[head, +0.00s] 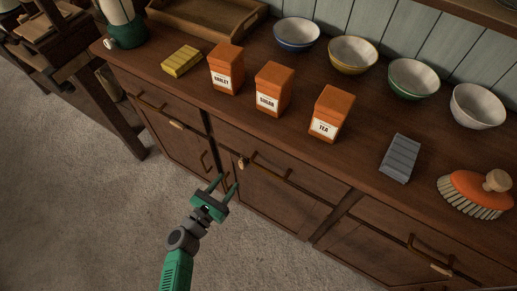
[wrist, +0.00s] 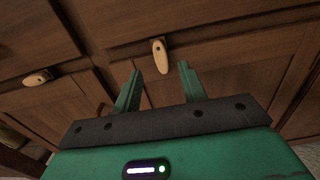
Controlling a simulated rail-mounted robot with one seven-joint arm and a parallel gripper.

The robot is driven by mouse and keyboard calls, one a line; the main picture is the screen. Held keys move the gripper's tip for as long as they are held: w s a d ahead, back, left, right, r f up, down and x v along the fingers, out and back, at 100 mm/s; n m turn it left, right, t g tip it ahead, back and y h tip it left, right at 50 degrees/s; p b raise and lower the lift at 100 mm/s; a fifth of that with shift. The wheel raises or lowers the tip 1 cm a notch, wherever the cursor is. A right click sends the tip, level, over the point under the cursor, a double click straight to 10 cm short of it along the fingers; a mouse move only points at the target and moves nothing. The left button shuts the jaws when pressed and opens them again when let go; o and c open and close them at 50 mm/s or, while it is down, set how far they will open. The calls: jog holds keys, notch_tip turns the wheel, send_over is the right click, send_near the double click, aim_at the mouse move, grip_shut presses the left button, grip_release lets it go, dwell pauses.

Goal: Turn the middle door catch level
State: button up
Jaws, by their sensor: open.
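The middle door catch (head: 242,162) is a small pale wooden piece at the top of the middle cupboard door (head: 275,203). In the wrist view the catch (wrist: 160,56) stands nearly upright, its lower end hanging over the door. My gripper (head: 228,181) is open and empty, just in front of and below the catch in the head view. In the wrist view my two green fingers (wrist: 160,72) point toward the cabinet, with the catch seen between and beyond their tips. The fingers appear apart from it.
The left catch (head: 177,125) and right catch (head: 441,269) lie about level. A drawer handle (head: 270,166) is close to the middle catch. Canisters, bowls, a grey block (head: 400,158) and a brush (head: 478,190) stand on the counter above. The carpet (head: 90,220) in front is clear.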

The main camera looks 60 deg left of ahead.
aim_at(242, 163)
jog(key=b+x, duration=0.1)
jog(key=x, duration=0.6)
jog(key=shift+w+a+b, duration=0.1)
jog(key=shift+b, duration=0.2)
grip_shut()
jog(key=n, duration=0.5)
jog(key=shift+w+r+p, duration=0.1)
jog(key=shift+r+p, duration=0.05)
jog(key=shift+p, duration=0.2)
jog(key=n, duration=0.2)
jog(key=n+p, duration=0.1)
jog(key=n, duration=0.1)
jog(key=shift+d+r+n, duration=0.1)
jog(key=shift+d+n, duration=0.1)
jog(key=shift+n, duration=0.1)
jog(key=n+p, duration=0.1)
jog(key=n, duration=0.3)
jog(key=shift+r, duration=0.1)
jog(key=shift+n+p, duration=0.65)
jog(key=shift+n, duration=1.45)
